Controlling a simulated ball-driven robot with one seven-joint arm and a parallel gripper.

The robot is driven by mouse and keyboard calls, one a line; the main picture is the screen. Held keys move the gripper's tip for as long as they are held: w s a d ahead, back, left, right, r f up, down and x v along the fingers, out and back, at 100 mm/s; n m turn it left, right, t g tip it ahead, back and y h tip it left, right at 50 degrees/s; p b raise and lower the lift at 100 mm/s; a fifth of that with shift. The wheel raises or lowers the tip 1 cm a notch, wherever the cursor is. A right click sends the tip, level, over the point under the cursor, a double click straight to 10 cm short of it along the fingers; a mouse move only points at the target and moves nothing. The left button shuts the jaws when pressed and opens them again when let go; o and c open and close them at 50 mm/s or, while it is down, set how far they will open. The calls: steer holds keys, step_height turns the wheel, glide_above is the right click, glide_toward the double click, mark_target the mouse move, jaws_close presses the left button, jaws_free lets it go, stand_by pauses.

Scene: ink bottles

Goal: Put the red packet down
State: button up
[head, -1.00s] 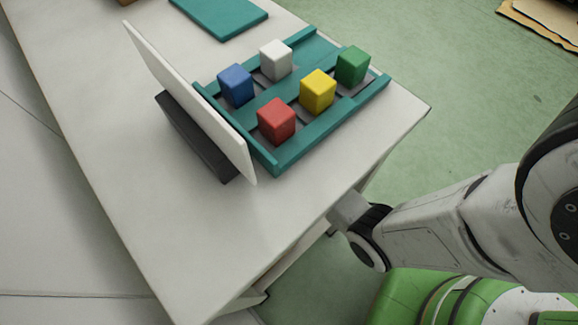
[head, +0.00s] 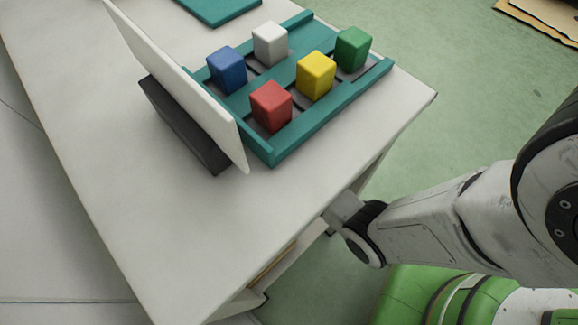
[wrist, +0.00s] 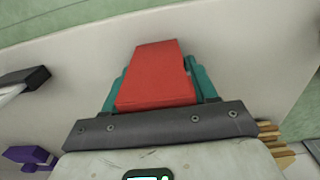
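The red packet (wrist: 157,76) fills the middle of the wrist view, directly in front of the dark bar of my gripper. Teal fingers of my gripper (wrist: 158,88) stand along its left and right sides, and the packet sits between them. Its far end lies over a pale surface (wrist: 75,62); I cannot tell whether it touches that surface. In the head view my gripper and the packet are hidden; only my arm shows at the table's near right edge.
The white table (head: 190,215) carries a teal tray (head: 325,118) with blue, white, red, yellow and green blocks, and a white panel (head: 180,80) beside it. In the wrist view, a purple object (wrist: 30,155), a dark object (wrist: 24,80) and brown sticks (wrist: 272,140) lie nearby.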

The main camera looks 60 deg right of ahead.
steer(key=o, duration=0.4)
step_height(320, 180, up, 12)
steer(key=p, duration=0.5)
steer(key=shift+r, duration=0.15)
steer(key=shift+s+a, duration=0.1)
stand_by(0.3)
